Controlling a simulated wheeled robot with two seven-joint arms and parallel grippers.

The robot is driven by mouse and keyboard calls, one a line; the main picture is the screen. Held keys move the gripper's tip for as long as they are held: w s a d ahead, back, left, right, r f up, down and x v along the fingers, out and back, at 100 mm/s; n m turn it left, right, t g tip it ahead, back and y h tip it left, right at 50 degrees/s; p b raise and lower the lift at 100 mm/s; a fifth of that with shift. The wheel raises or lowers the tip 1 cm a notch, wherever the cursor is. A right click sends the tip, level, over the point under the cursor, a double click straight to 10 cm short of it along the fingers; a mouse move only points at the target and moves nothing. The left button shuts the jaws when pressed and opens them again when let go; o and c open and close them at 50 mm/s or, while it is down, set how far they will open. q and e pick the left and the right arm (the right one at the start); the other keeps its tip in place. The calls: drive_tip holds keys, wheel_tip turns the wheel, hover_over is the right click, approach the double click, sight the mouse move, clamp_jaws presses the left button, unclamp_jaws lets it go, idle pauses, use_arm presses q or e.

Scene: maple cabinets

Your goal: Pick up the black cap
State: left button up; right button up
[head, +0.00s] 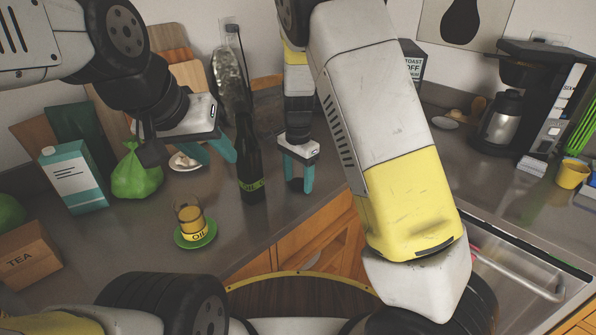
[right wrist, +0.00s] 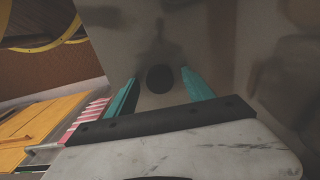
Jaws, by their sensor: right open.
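The black cap (right wrist: 160,79) shows in the right wrist view as a dark round disc lying flat on the grey counter. It sits between the teal fingertips of my right gripper (right wrist: 158,75), a little beyond them, with clear space on both sides. In the head view my right gripper (head: 299,189) points down over the counter, open and empty, just right of the dark bottle. I cannot make out the cap in the head view. My left gripper (head: 222,163) is at the left above the counter, its teal fingers apart with nothing seen between them.
A dark oil bottle (head: 250,165) stands between my grippers. A glass oil jar (head: 189,215) on a green saucer (head: 210,233), a green bag (head: 137,176), a carton (head: 76,180) and a tea box (head: 27,258) are at left. A coffee maker (head: 505,120) and yellow mug (head: 572,174) are at right.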

sight(298, 181)
clamp_jaws()
wheel_tip(298, 181, up, 10)
idle(0.7)
